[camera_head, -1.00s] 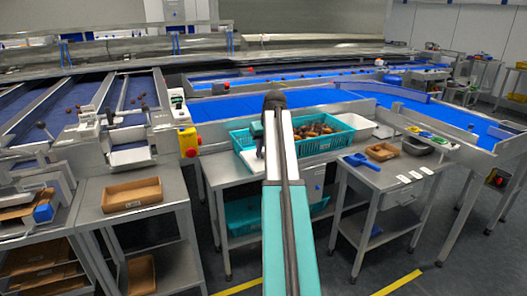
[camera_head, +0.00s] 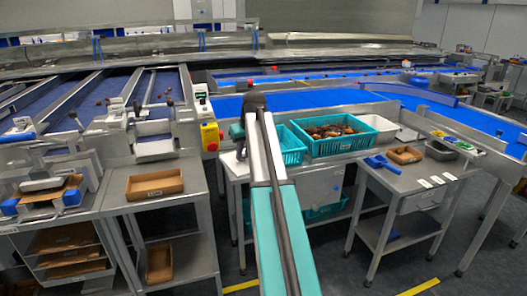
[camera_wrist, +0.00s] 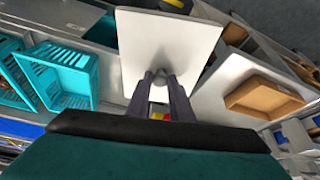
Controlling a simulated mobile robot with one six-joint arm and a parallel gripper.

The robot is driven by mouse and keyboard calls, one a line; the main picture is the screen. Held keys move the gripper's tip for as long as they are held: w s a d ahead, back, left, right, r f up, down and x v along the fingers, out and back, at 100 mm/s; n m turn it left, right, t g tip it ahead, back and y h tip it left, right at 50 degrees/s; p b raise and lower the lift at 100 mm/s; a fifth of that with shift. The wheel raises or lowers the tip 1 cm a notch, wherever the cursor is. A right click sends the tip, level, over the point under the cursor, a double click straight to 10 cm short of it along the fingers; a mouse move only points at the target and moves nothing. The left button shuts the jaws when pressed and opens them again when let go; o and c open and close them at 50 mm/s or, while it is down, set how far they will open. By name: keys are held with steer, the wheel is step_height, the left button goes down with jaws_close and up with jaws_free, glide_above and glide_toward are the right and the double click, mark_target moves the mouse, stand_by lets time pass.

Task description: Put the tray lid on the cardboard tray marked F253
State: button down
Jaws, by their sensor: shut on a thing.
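My gripper (camera_wrist: 165,85) is shut on the edge of a pale, flat, square plate, the tray lid (camera_wrist: 168,38), which stands out past the fingertips in the wrist view.
A turquoise crate (camera_head: 342,147) of dates and a smaller turquoise crate (camera_head: 292,157) stand on the middle table. Another brown tray (camera_head: 405,155) and a blue scoop (camera_head: 381,164) lie on the right-hand table. A yellow control box (camera_head: 210,136) is behind the left table.

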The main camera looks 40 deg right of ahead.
steer(key=w+a+f+n+y, duration=0.1)
steer(key=w+a+n, duration=0.15)
steer(key=a, duration=2.35)
steer(key=s+a+f, duration=0.3)
steer(key=s+a, duration=0.6)
steer(key=a, duration=0.5)
steer(key=shift+s, duration=0.35)
steer(key=shift+m, duration=0.25)
